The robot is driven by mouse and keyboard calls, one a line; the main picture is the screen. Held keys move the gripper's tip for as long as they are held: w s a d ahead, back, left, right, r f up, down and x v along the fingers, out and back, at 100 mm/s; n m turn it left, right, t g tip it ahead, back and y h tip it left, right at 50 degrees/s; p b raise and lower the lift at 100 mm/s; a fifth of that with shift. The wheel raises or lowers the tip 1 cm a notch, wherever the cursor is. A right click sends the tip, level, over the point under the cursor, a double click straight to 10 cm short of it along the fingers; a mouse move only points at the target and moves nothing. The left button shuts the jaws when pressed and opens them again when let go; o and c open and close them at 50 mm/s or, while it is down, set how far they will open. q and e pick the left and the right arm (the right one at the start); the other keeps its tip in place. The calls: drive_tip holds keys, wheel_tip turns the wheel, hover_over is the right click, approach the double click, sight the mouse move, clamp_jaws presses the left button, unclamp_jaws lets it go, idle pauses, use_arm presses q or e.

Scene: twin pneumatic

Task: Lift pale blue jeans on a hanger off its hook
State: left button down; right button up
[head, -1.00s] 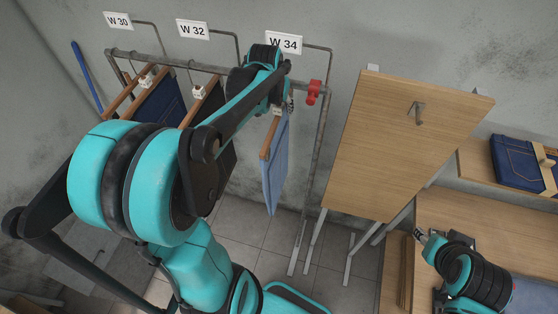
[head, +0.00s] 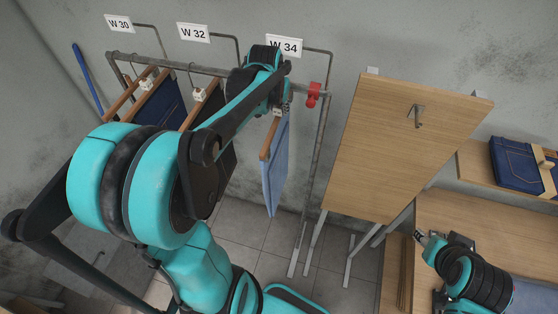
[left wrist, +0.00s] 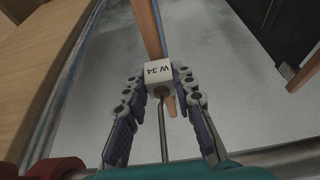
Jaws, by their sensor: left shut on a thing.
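The pale blue jeans (head: 275,170) hang from a wooden hanger (head: 270,138) at the right end of the rail, under the W 34 sign (head: 284,45). In the left wrist view, a white block marked W 34 (left wrist: 158,72) sits at the hanger's neck, with a metal hook stem (left wrist: 164,125) running from it. My left gripper (left wrist: 159,80) is shut on this block, one finger on each side. In the head view, my left wrist hides the hook's top. My right gripper (head: 420,236) is at the lower right, far from the jeans; its fingers are too small to judge.
Dark blue jeans (head: 160,108) and another dark garment hang further left on the grey rail (head: 185,68). A red clamp (head: 313,94) sits at the rail's right end. A tilted wooden board with a hook (head: 417,114) stands to the right. Folded jeans (head: 515,163) lie on a shelf.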

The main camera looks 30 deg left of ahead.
use_arm(q)
drive_tip(key=shift+r+p, duration=1)
drive_tip(key=shift+r, duration=0.7)
